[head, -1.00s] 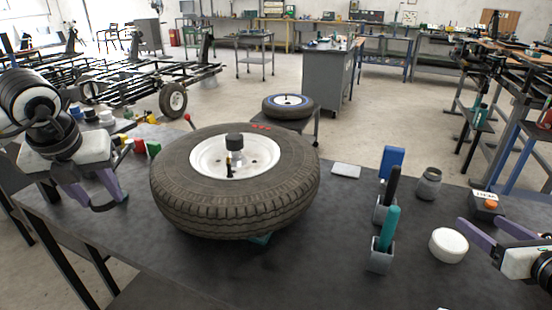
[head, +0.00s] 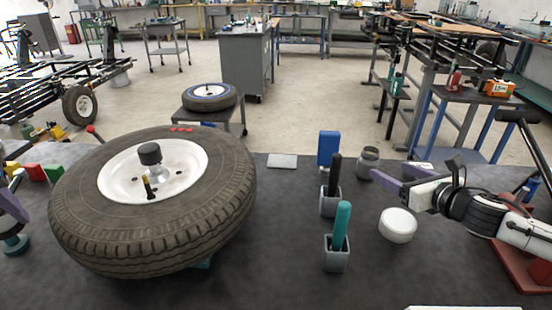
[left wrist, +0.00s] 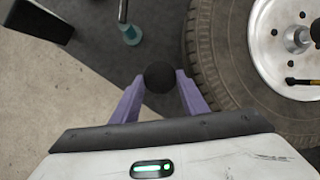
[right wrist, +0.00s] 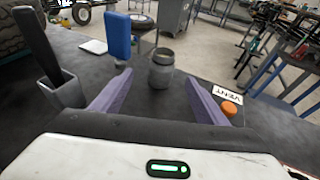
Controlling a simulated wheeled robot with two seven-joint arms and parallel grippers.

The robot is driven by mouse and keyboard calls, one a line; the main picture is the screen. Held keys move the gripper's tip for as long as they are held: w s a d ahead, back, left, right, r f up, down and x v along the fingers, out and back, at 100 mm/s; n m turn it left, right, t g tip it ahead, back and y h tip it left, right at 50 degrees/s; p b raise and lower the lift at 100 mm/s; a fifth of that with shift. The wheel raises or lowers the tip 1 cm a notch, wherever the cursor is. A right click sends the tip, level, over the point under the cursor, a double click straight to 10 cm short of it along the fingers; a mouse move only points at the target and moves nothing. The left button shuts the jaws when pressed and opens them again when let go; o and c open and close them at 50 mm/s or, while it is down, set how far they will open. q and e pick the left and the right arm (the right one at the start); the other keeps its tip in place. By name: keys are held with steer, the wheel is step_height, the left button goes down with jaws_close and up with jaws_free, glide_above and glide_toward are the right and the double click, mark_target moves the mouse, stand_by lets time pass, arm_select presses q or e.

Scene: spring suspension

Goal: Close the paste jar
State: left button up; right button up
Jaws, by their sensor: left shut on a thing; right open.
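The paste jar (head: 367,162) is a small grey jar standing upright at the back of the dark table. In the right wrist view the jar (right wrist: 162,70) is ahead of the fingers, and its top looks uncovered. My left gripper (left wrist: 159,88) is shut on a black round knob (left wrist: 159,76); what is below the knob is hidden.
Two grey holders with a black-handled tool (head: 335,172) and a teal-handled tool (head: 342,225) stand left of the disc. A blue block (head: 328,148) stands behind them. A VENT-labelled box with an orange button (right wrist: 229,108) is beside the right finger. A large tyre (head: 150,235) fills the left.

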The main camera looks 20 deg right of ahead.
mark_target(4, 230)
arm_select(q)
steer(key=shift+f+b, duration=1.2)
steer(key=shift+f, duration=0.35)
arm_select(e)
steer(key=shift+x, duration=2.5)
arm_select(q)
steer(key=shift+f+b, duration=0.4)
arm_select(e)
steer(key=shift+w+d+f, duration=0.25)
steer(key=shift+w+f, duration=0.1)
steer(key=shift+w, duration=0.3)
arm_select(q)
steer(key=shift+f, duration=0.1)
arm_select(e)
steer(key=shift+w+d+f, duration=0.15)
steer(key=shift+w+f, duration=0.05)
steer(key=shift+w, duration=0.45)
steer(key=shift+x, duration=1.2)
steer(key=shift+s, duration=0.1)
